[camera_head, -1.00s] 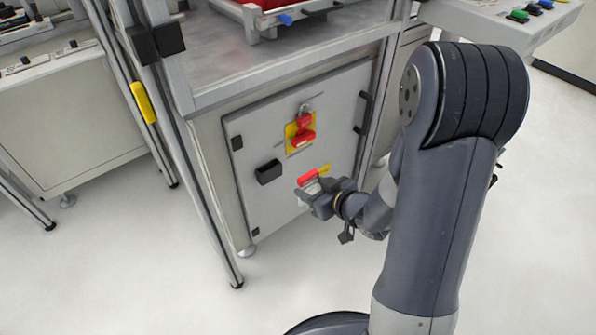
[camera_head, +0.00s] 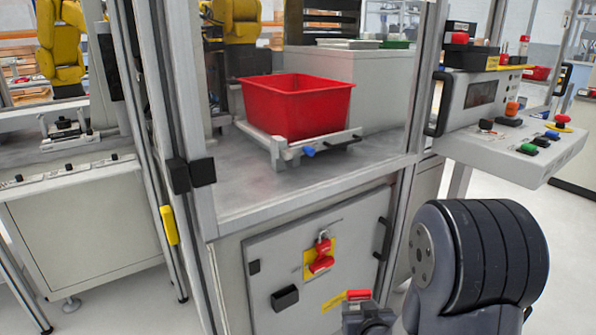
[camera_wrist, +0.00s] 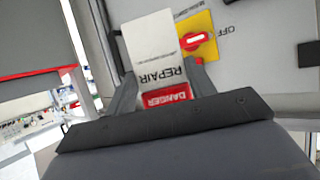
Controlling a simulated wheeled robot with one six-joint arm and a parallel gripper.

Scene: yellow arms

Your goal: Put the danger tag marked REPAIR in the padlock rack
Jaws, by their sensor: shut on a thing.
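The danger tag (camera_wrist: 158,50) is a white card with a red DANGER band and the word REPAIR, upside down in the wrist view. My gripper (camera_wrist: 163,84) is shut on it, one finger at each side. I cannot make out the padlock rack for sure. A dark holder with red and white pieces (camera_head: 460,37) stands on the console at the upper right, too small to identify.
The cabinet door (camera_head: 350,240) bears a red switch on a yellow plate (camera_head: 320,258), a black box (camera_head: 285,298) and a black handle (camera_head: 384,238). A red bin (camera_head: 297,103) stands on the bench above. A control panel (camera_head: 515,150) juts out at right.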

